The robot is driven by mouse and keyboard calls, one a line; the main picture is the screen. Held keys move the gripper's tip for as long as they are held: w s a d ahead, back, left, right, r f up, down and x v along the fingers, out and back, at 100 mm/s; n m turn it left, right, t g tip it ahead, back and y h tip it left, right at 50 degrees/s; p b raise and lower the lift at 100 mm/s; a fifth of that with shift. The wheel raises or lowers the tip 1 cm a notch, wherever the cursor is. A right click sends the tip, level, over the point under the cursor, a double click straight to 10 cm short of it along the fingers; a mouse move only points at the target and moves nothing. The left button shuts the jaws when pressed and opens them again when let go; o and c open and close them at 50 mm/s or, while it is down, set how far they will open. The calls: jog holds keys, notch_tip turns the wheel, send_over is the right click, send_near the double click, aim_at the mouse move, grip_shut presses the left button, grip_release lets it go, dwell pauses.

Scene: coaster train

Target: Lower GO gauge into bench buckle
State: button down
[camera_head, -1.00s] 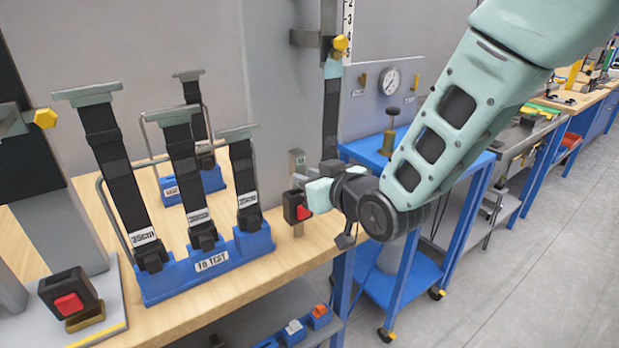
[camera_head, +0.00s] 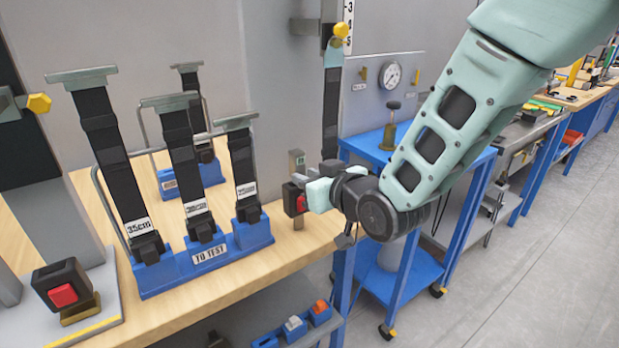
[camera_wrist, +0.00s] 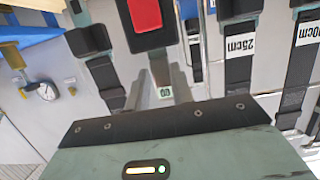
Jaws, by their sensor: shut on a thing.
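The GO gauge (camera_head: 297,160) is a slim upright grey piece in the head view, directly above a black buckle with a red button (camera_head: 291,197) on a short post at the bench edge. I cannot tell whether the tip is inside the slot. My gripper (camera_head: 312,190) is shut on the gauge from the right. Its fingers hide part of the gauge and buckle.
A blue TO TEST rack (camera_head: 235,243) holds several labelled straps left of the gripper. Another red-button buckle (camera_head: 62,290) sits on a plate at far left. A blue cart (camera_head: 405,270) stands right of the bench. A hanging strap (camera_head: 331,110) is behind the gripper.

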jog(key=c, duration=1.1)
grip_release()
jog(key=shift+b+v, duration=6.75)
jog(key=shift+v, duration=1.95)
